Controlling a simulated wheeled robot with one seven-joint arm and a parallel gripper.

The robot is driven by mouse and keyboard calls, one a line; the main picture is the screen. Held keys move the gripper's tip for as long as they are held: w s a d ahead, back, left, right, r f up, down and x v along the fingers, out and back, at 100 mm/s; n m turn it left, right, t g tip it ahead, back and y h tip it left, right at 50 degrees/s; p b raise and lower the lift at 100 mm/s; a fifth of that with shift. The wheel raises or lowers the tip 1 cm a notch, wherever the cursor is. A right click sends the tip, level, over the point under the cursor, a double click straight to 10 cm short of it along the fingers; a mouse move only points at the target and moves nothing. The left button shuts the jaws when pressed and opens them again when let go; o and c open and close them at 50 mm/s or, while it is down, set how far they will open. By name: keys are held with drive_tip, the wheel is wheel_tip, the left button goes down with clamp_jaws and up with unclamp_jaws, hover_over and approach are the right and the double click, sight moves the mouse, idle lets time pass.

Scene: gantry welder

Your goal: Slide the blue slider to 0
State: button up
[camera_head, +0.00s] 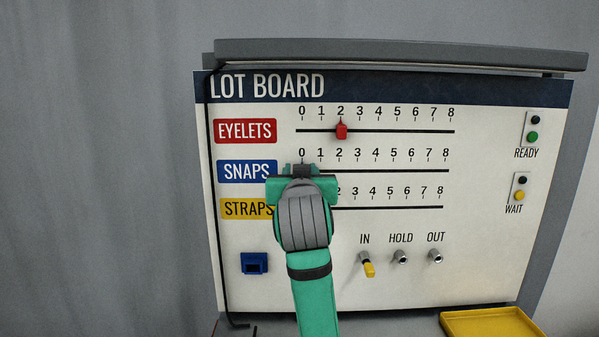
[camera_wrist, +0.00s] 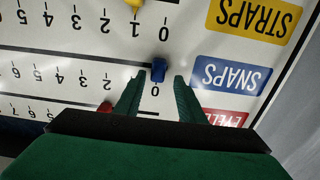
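The blue slider (camera_wrist: 158,70) sits on the SNAPS track by the 0 mark in the wrist view, which shows the board upside down. In the head view my gripper covers it. My gripper (camera_wrist: 158,78) is open, with one green finger on each side of the blue slider and a visible gap on both sides. In the head view my gripper (camera_head: 301,170) is over the left end of the SNAPS track, just below the printed 0. The blue SNAPS label (camera_head: 247,172) is left of it.
The red slider (camera_head: 341,131) stands at 2 on the EYELETS track above. The yellow slider (camera_wrist: 134,3) is near 1 on the STRAPS track. A yellow tray (camera_head: 490,323) is at the bottom right.

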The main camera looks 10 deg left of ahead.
drive_tip(key=s+d, duration=0.2)
drive_tip(key=s, duration=0.8)
